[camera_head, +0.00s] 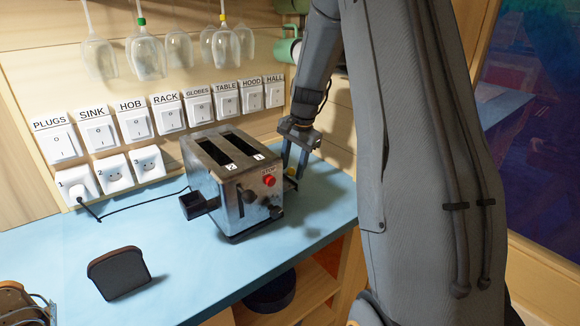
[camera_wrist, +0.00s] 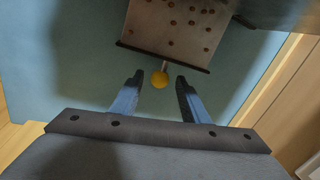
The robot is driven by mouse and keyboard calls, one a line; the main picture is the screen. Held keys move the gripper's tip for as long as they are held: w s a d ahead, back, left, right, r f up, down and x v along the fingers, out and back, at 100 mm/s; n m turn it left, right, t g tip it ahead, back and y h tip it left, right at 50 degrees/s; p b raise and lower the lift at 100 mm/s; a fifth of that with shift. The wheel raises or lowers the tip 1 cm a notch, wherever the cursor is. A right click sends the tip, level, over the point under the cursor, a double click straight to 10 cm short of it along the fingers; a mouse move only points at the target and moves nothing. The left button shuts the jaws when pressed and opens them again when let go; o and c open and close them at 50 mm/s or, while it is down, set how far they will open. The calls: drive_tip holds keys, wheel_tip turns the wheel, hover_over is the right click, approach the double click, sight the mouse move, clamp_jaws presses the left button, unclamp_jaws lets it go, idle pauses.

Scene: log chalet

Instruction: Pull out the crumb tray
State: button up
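A metal toaster (camera_head: 235,185) with two slots stands on the blue counter, a red button and dark knobs on its front. My gripper (camera_wrist: 160,78) is open there, one finger each side of the knob, with gaps on both sides. The crumb tray's body is not clearly visible.
A dark slice of toast (camera_head: 118,273) stands on the blue counter (camera_head: 200,263) at front left. A black cord runs from the toaster to a wall plug (camera_head: 78,188). Labelled switches line the wall, and glasses (camera_head: 147,57) hang above. The counter's front edge is close.

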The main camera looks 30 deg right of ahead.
wheel_tip(320, 180, up, 8)
drive_tip(key=s+b, duration=0.1)
drive_tip(key=shift+s+d+b, duration=0.2)
drive_tip(key=shift+b, duration=0.1)
drive_tip(key=shift+s+f, duration=0.1)
drive_tip(key=shift+f, duration=0.05)
idle(0.5)
